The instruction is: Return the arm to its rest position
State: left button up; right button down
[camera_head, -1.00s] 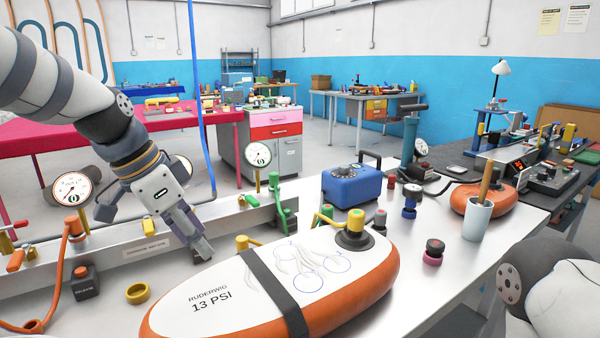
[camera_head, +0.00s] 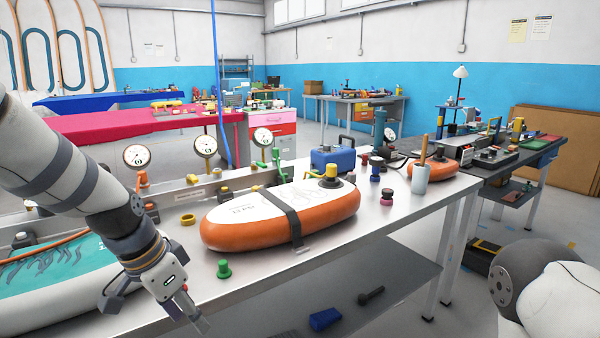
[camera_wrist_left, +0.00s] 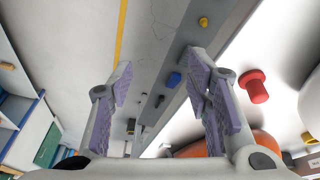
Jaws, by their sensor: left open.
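My left gripper (camera_head: 190,308) is at the lower left of the head view, in front of the metal bench's front edge and pointing down. In the left wrist view its two purple-padded fingers (camera_wrist_left: 165,85) stand apart with nothing between them. My right arm shows only as a rounded link at the lower right of the head view, and its gripper is out of the picture.
The metal bench (camera_head: 350,232) holds an orange and white inflatable board (camera_head: 250,222), a green valve piece (camera_head: 224,269), a blue box (camera_head: 338,161) and a cup (camera_head: 420,180). A teal board (camera_head: 60,268) lies behind my left arm.

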pick_arm(q)
jog(key=s+a+f+n+g+y, duration=0.1)
jog(key=s+f+n, duration=0.1)
jog(key=s+f, duration=0.55)
jog(key=s+a+f+n+g, duration=0.15)
jog(key=s+f, duration=0.35)
jog(key=f, duration=0.5)
jog(key=s+f+n, duration=0.2)
jog(key=s+f, duration=0.1)
jog(key=s, duration=0.8)
jog(key=s+a+f+n+g+y, duration=0.1)
jog(key=s+f+n, duration=0.1)
jog(key=s, duration=0.9)
jog(key=shift+s+f+y, duration=0.15)
jog(key=shift+f+y, duration=0.15)
jog(key=shift+f, duration=0.25)
jog(key=shift+n, duration=0.25)
